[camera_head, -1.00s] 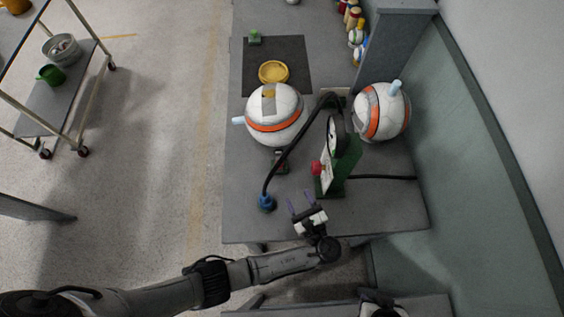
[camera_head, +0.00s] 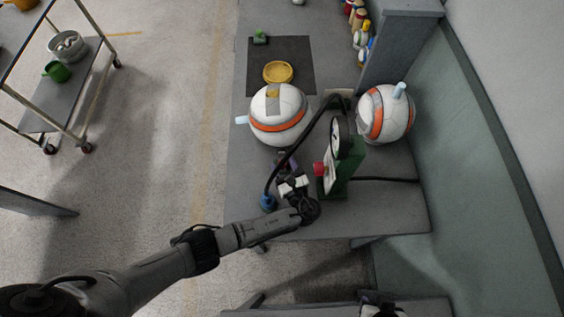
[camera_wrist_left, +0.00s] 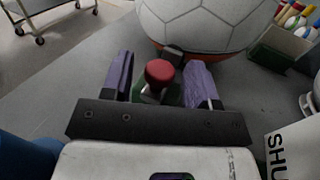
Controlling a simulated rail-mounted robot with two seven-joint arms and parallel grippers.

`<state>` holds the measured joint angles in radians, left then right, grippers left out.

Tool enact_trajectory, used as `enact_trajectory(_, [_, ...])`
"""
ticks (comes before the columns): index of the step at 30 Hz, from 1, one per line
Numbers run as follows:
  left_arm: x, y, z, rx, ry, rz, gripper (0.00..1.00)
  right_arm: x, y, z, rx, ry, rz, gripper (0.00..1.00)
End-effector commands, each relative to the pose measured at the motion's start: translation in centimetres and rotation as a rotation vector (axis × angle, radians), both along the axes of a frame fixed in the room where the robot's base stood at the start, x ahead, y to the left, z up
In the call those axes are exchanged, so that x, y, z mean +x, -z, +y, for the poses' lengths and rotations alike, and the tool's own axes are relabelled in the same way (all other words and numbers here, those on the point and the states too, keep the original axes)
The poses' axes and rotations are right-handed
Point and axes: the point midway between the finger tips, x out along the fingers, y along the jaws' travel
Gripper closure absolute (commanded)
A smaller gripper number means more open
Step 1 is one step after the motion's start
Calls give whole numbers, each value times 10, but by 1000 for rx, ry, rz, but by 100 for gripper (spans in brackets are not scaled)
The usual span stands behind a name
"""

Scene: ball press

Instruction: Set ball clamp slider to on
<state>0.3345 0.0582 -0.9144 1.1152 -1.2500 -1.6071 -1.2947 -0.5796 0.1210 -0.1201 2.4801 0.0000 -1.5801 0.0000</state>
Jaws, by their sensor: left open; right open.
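The ball clamp slider, a red knob (camera_wrist_left: 159,73) on a dark mount, stands in front of the white ball in the left wrist view. My left gripper (camera_wrist_left: 158,82) is open, with one purple finger on each side of the knob; contact cannot be told. In the head view my left gripper (camera_head: 284,165) is just below the white and orange ball (camera_head: 278,114) and covers most of the clamp. The ball (camera_wrist_left: 205,22) fills the top of the left wrist view. My right gripper (camera_head: 383,308) shows only in part at the bottom edge, its fingertips out of sight.
A green gauge stand (camera_head: 345,170) with a red button stands right of my left gripper. A black hose arches from the blue fitting (camera_head: 268,202) past the ball. A second ball (camera_head: 385,113) sits at the right. A yellow ring (camera_head: 278,72) lies on the dark mat (camera_head: 300,52).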

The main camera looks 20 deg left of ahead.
Motion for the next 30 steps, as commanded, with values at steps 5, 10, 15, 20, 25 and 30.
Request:
enact_trajectory(5, [7, 0, 7, 0, 0, 0, 46, 0, 0, 1, 4, 3, 1, 57])
enact_trajectory(10, [8, 0, 9, -1, 0, 0, 46, 0, 0, 2, 5, 4, 1, 57])
enact_trajectory(15, [8, 0, 9, -1, 0, 0, 46, 0, 0, 2, 5, 4, 1, 57])
enact_trajectory(20, [8, 0, 9, -1, 0, 0, 60, 0, 0, 1, 4, 3, 1, 57])
enact_trajectory(25, [8, 0, 9, -1, 0, 0, 76, 0, 0, 0, 1, 1, 1, 57])
enact_trajectory(30, [8, 0, 8, -1, 0, 0, 93, 0, 1, -1, -4, -3, 1, 57])
